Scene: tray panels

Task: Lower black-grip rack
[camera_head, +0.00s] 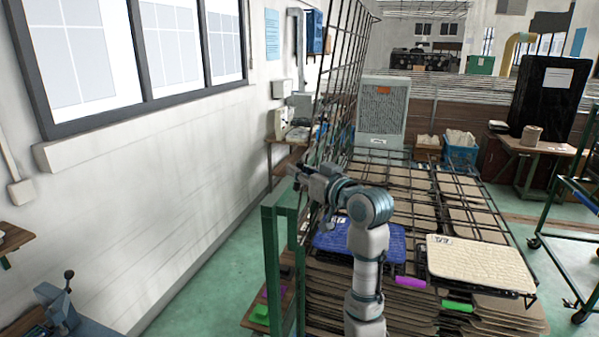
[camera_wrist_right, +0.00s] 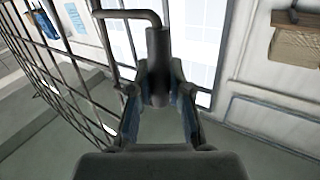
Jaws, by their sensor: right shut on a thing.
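The wire-mesh rack (camera_head: 343,75) is raised and stands steeply tilted, rising from the left side of the tray stack; its mesh also shows at the left of the right wrist view (camera_wrist_right: 62,62). Its black grip (camera_wrist_right: 157,68) is a dark cylinder on a bent metal rod. My right gripper (camera_head: 305,180) is at the rack's near left edge. In the right wrist view its two fingers (camera_wrist_right: 158,110) are closed on the grip from both sides. The grip is too small to make out in the head view. My left gripper is not in view.
A blue panel (camera_head: 345,240) and a cream panel (camera_head: 478,262) lie on the stack below, with a purple grip (camera_head: 410,282) and a green grip (camera_head: 457,305) in front. A green post (camera_head: 272,265) stands close left of my arm. A wheeled frame (camera_head: 570,215) is at right.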

